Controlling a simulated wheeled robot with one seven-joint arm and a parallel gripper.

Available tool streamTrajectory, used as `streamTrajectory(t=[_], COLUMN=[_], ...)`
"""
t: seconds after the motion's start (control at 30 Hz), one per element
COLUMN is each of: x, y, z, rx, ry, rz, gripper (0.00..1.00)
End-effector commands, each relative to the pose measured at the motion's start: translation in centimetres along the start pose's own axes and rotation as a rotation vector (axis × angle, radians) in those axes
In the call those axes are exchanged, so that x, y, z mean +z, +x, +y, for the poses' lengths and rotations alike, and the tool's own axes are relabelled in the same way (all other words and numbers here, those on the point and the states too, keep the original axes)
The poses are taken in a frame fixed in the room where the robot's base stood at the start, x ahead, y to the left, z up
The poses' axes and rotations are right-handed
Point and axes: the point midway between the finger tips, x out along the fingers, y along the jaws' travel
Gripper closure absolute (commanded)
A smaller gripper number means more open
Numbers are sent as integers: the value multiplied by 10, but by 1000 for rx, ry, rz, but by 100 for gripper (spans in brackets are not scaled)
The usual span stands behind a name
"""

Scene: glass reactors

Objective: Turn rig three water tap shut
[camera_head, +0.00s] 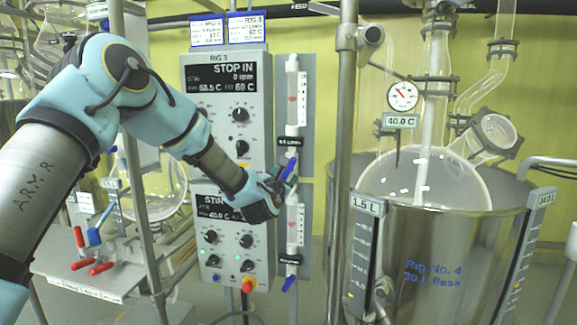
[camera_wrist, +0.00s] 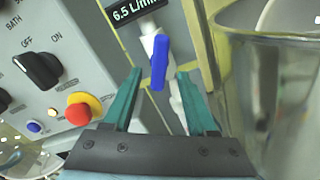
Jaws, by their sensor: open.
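The water tap beside the panel marked RIG 3 has a blue lever handle (camera_head: 289,168) on a white pipe, under a black flow label. In the wrist view the blue handle (camera_wrist: 158,62) hangs below a label reading 6.5 L/min, roughly along the pipe. My gripper (camera_head: 273,182) is at this tap, partly hiding it in the head view. In the wrist view my gripper (camera_wrist: 160,78) is open, with its teal fingers on either side of the handle's lower end. A gap shows on both sides, and I see no contact.
The RIG 3 panel (camera_head: 226,120) is left of the tap. A red button (camera_wrist: 77,114) and black knob (camera_wrist: 37,69) are near my left finger. A second blue tap handle (camera_head: 289,284) is below. A metal post (camera_head: 342,150) and steel vessel (camera_head: 440,265) stand close on the right.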

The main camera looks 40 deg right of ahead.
Motion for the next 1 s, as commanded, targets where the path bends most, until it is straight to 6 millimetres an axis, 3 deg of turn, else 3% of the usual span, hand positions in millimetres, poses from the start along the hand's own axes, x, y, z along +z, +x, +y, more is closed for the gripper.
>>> streamTrajectory(t=[0.1,0.3,0.7,1.0], x=[3,2,0,0], y=[22,45,52,52], z=[1,1,0,0], rx=[-1,0,-1,-1], ry=[1,2,3,3], rz=[0,0,1,1], gripper=[43,43,43,74])
